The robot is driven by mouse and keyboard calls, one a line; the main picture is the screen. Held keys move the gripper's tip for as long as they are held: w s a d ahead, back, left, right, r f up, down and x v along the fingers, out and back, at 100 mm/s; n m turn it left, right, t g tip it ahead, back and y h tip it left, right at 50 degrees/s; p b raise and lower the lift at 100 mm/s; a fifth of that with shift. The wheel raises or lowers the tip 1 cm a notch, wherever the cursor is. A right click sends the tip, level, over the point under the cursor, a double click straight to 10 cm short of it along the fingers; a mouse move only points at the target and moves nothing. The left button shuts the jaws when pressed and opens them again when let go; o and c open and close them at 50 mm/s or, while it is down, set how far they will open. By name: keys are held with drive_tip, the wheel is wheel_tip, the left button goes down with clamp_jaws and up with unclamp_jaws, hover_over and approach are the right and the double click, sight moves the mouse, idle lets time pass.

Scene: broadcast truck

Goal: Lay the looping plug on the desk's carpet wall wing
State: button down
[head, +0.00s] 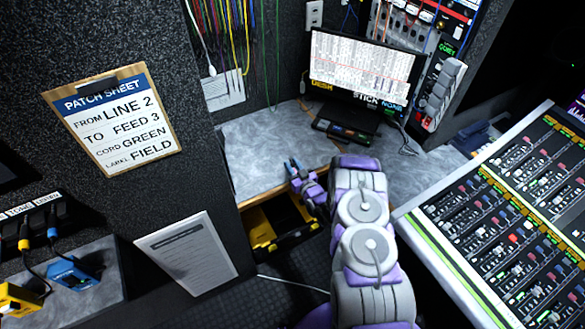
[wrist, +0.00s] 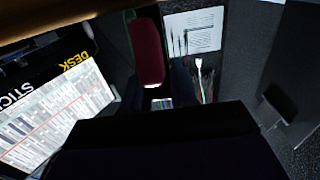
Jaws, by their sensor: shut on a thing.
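My gripper (head: 295,168) is above the near edge of the grey desk, just left of my arm's end in the head view. In the wrist view my gripper (wrist: 155,92) is shut on a dark red, rounded piece with a pale tip, which I take for the looping plug (wrist: 146,50). A thin green strip shows beside it. The plug cannot be made out in the head view. The desk's wing by the carpet wall (head: 255,165) is a bare grey surface left of my gripper. The dark speckled carpet wall (head: 195,130) borders it on the left.
A monitor (head: 366,75) stands at the back of the desk, with a small dark keypad (head: 345,131) before it. Coloured cords (head: 235,30) hang at the back left. A yellow-black case (head: 280,228) sits beneath the desk. A mixing console (head: 510,200) fills the right.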

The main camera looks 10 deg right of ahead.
drive_tip(key=shift+f, duration=0.15)
drive_tip(key=c, duration=0.9)
unclamp_jaws()
drive_tip(key=shift+s+f+b, duration=0.1)
drive_tip(key=shift+f+b, duration=0.1)
drive_tip(key=shift+b, duration=0.15)
